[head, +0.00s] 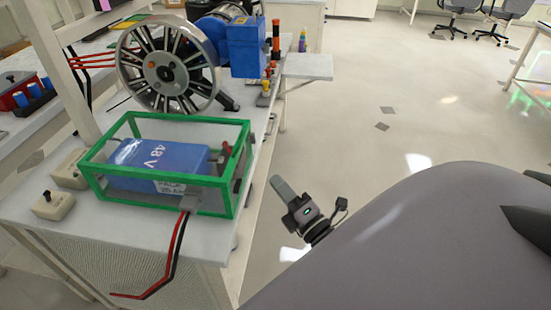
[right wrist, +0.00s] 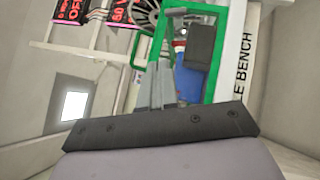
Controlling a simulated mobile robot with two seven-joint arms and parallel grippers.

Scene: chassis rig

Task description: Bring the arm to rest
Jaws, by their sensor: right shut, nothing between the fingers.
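My right gripper (head: 281,186) shows in the head view just right of the bench's front end, over the open floor. Its fingers are together and hold nothing. In the right wrist view its closed fingers (right wrist: 160,86) point up the picture toward the green-framed case (right wrist: 216,90). The gripper is apart from the bench and the case. My left gripper is not in view.
The white bench (head: 105,234) carries the green-framed case (head: 128,192) with a blue 48 V battery (head: 150,156), a spoked wheel (head: 190,88) and a blue motor unit (head: 245,48). A red and black cable (head: 178,245) hangs in front. The floor (head: 350,130) to the right is clear.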

